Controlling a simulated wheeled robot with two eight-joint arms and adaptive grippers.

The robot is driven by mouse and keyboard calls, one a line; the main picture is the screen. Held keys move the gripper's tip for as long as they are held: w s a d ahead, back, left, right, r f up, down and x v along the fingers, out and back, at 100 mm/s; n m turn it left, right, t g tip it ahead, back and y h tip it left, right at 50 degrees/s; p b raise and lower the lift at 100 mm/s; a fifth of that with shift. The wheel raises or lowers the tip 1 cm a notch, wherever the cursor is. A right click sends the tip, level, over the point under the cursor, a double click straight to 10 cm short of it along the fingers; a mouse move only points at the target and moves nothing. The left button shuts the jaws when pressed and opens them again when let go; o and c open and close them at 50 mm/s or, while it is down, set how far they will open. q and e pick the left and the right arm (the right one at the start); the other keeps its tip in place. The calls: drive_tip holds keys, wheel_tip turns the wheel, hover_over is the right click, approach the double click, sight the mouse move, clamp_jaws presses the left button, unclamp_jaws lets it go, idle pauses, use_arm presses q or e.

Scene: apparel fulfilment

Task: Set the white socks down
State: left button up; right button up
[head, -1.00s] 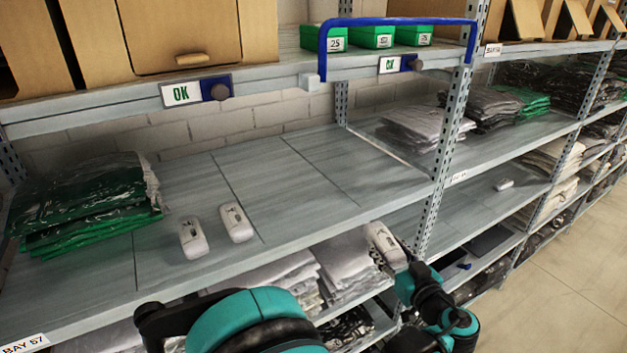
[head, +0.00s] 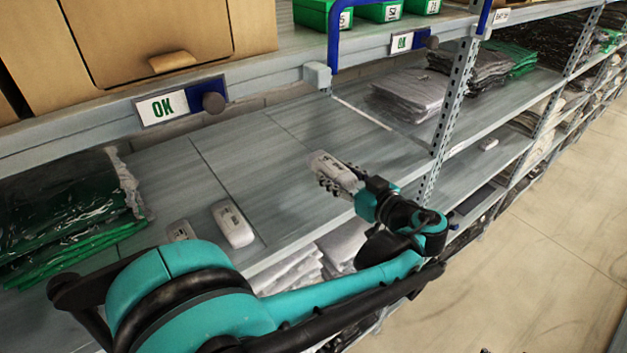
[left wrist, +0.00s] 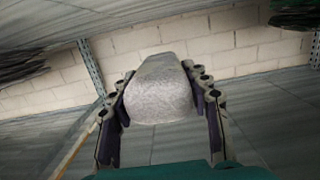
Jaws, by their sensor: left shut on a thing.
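My left gripper (head: 338,188) is shut on the white socks (head: 335,168), a small pale pack. It holds them at the front part of the middle shelf (head: 285,190); I cannot tell whether they touch the board. In the left wrist view the socks (left wrist: 160,90) sit between the two fingers, their near end towards me. Two similar white packs lie on the shelf to the left: one (head: 233,223) in full view, the other (head: 181,231) partly hidden by my arm. My right gripper is not in view.
Green bagged garments (head: 70,210) lie at the shelf's left end. Grey folded garments (head: 410,92) lie past a divider at the right. A perforated upright (head: 452,110) stands right of my gripper. The shelf board between is bare. An upper shelf holds a cardboard box (head: 150,40).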

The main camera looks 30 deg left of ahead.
use_arm(q)
hover_over(317, 188)
wheel_tip(317, 188, down, 4)
drive_tip(key=shift+s+d+f, duration=0.1)
drive_tip(key=shift+f, duration=0.55)
wheel_tip(317, 188, down, 4)
drive_tip(key=shift+r+p, duration=0.25)
drive_tip(key=shift+p, duration=0.05)
drive_tip(key=o, duration=1.1)
drive_tip(key=shift+o, duration=0.2)
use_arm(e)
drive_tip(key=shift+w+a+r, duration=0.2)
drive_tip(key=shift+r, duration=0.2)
use_arm(q)
drive_tip(key=b+v, duration=0.1)
drive_tip(key=v, duration=1.1)
drive_tip(key=shift+r+b, duration=0.1)
drive_tip(key=shift+b, duration=0.2)
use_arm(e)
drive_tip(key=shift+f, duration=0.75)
